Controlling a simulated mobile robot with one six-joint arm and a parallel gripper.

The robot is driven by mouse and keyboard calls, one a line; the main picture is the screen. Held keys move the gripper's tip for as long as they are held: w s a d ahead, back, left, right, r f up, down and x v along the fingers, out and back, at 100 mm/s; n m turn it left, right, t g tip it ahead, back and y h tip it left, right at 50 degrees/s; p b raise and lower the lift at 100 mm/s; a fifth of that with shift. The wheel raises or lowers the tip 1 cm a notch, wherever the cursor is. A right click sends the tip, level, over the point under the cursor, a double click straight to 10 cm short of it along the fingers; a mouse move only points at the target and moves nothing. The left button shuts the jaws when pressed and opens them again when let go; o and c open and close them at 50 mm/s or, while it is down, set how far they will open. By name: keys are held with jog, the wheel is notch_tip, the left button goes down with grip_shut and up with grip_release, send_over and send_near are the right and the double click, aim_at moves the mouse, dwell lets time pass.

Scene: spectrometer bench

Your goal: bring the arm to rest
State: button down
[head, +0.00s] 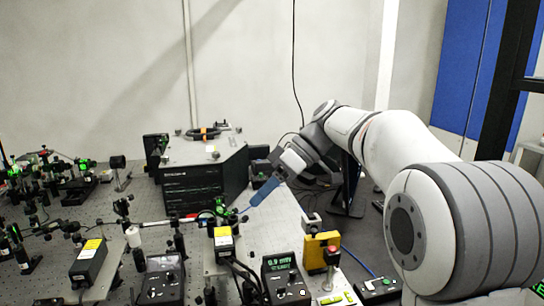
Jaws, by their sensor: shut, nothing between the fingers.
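My arm (390,145) reaches in from the right over the optical bench. My gripper (257,200) is at its far end, with blue fingers pointing down and left. The fingers are shut with nothing between them. The tips are above the bench, in front of the dark instrument box and to the upper right of a small black unit with a yellow label (223,238). I cannot tell how much clearance there is under the tips.
The dark instrument box (192,185) stands behind the gripper. Optics mounts crowd the left. The air above the bench is clear.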

jog(key=s+d+f+m+t+h+p, duration=0.2)
jog(key=s+d+f+m+t+h, duration=0.3)
jog(key=s+d+f+m+h, duration=0.4)
jog(key=s+d+f+m, duration=0.6)
jog(key=s+d+f, duration=0.2)
jog(key=s, duration=0.1)
jog(key=shift+s+t, duration=0.4)
